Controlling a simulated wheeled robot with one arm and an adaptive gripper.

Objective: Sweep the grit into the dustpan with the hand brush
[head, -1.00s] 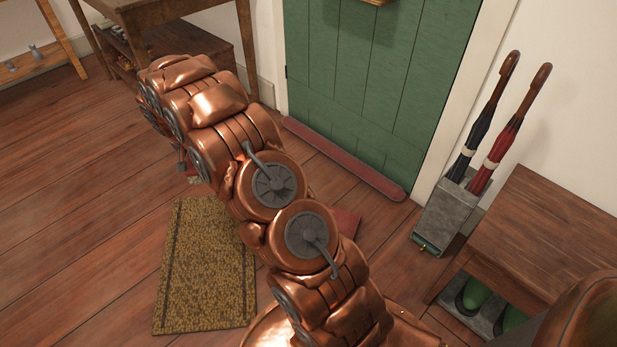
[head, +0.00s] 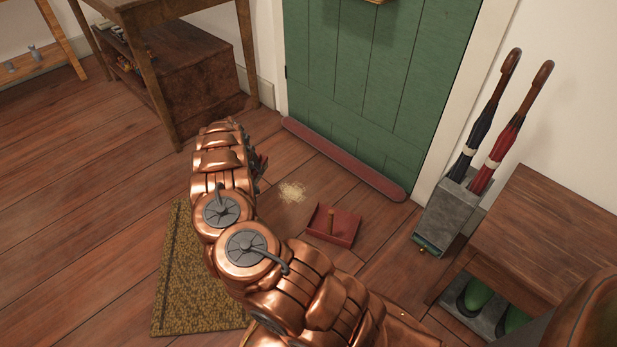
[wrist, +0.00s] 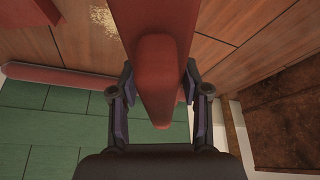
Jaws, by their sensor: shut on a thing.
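The grit (head: 291,191) is a pale scattered patch on the wooden floor; it also shows at the top of the wrist view (wrist: 103,18). The red dustpan (head: 347,234) lies on the floor just below and right of the grit, its short brown handle standing up. Part of it shows at the top left of the wrist view (wrist: 35,12). In the wrist view my gripper (wrist: 158,82) is shut on the reddish-brown hand brush (wrist: 157,60), one finger on each side. The brush's far end runs out of the frame, so its bristles are not seen.
A doormat (head: 185,290) lies left of the dustpan, partly behind my arm. A red draught strip (head: 345,160) lies along the green door (head: 380,80). The umbrella stand (head: 446,215) and a wooden bench (head: 545,235) are at right. A table (head: 150,15) stands upper left.

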